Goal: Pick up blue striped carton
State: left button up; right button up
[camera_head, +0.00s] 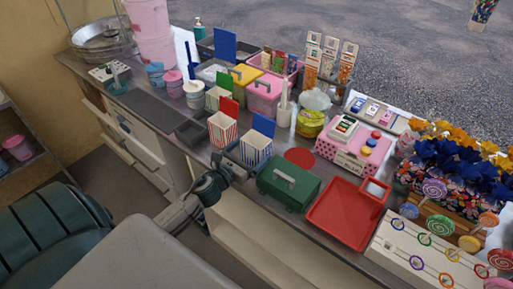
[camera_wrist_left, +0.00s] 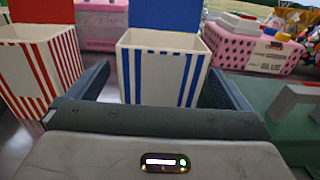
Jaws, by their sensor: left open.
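The blue striped carton (camera_head: 256,150), white with blue stripes and a tall blue back flap, stands upright on the counter. In the left wrist view the blue striped carton (camera_wrist_left: 160,72) is straight ahead, its open top showing. My left gripper (camera_head: 229,165) is at the counter's front edge, just in front of the carton. It is open, and in the left wrist view its two fingers (camera_wrist_left: 160,85) appear on either side of the carton's lower part. Nothing is held. Whether the fingers touch the carton cannot be told. My right gripper is not in view.
A red striped carton (camera_head: 222,130) stands close on the left, and a green striped one (camera_head: 217,97) beyond it. A green box with a handle (camera_head: 289,184) is close on the right. A red tray (camera_head: 345,213) lies farther right.

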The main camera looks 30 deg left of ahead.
aim_at(261, 139)
pick_arm(q)
jog(key=shift+w+r, duration=0.1)
jog(key=shift+w, duration=0.1)
jog(key=w+p, duration=0.1)
jog(key=w, duration=0.1)
jog(key=w+p, duration=0.2)
jog(key=shift+d+r, duration=0.1)
jog(key=shift+d, duration=0.1)
jog(key=shift+w+p, duration=0.3)
jog(key=shift+p, duration=0.05)
jog(key=shift+w+f, duration=0.1)
jog(key=shift+f, duration=0.15)
jog(key=c, duration=1)
jog(key=shift+r+p, duration=0.45)
jog(key=shift+r, duration=0.15)
notch_tip(261, 139, up, 9)
jog(key=p, duration=0.8)
